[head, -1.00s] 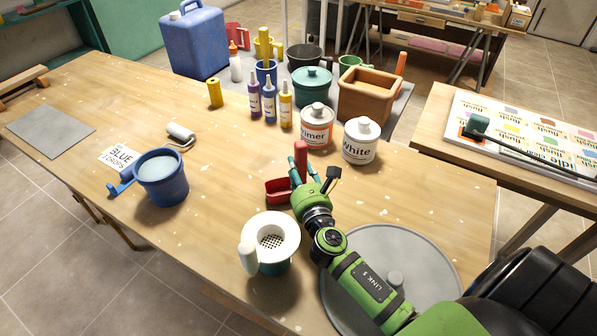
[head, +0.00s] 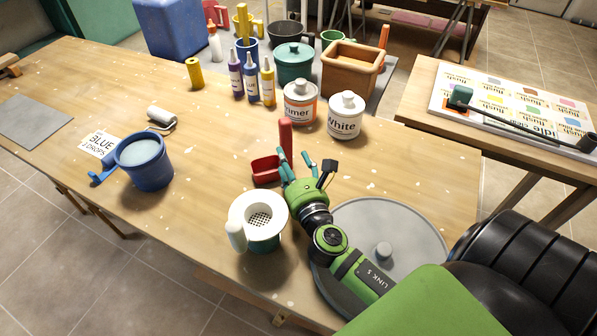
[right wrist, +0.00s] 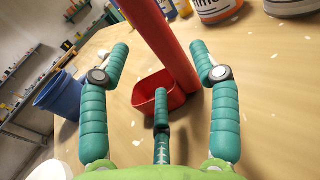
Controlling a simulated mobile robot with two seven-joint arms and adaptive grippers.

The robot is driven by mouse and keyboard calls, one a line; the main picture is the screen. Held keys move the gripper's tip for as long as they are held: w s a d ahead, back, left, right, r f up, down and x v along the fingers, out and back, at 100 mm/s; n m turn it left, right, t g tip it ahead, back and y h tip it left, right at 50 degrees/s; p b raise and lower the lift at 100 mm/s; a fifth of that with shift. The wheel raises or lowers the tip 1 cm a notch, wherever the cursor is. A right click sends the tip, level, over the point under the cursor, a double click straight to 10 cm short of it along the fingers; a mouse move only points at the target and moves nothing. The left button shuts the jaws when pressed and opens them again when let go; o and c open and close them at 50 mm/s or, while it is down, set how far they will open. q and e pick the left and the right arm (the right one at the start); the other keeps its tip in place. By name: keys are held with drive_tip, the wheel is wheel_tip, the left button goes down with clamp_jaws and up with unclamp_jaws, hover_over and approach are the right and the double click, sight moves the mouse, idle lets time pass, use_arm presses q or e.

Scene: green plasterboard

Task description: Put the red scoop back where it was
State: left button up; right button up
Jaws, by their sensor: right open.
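The red scoop (head: 265,171) stands on the wooden workbench (head: 210,190), its bowl low and its thick handle (head: 286,136) pointing up. In the right wrist view the handle (right wrist: 168,38) rises between my teal fingers, with the bowl (right wrist: 179,99) beyond them. My right gripper (head: 298,160) is open, right beside the scoop; it also shows in the right wrist view (right wrist: 159,50). The fingers are spread apart, and I see no clear grip on the handle. My left gripper is not in view.
A white strainer (head: 260,205) sits on a pot near my right arm. A round grey lid (head: 420,235) lies under that arm. Primer (head: 299,104) and White (head: 345,116) cans stand behind the scoop. A blue pot (head: 147,172) stands left. The bench between is mostly clear.

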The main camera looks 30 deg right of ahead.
drive_tip(key=b+v, duration=0.1)
drive_tip(key=v, duration=0.4)
drive_tip(key=shift+s+f, duration=0.1)
drive_tip(key=shift+f, duration=0.05)
drive_tip(key=shift+s+a+r, duration=0.2)
drive_tip(key=shift+s, duration=0.5)
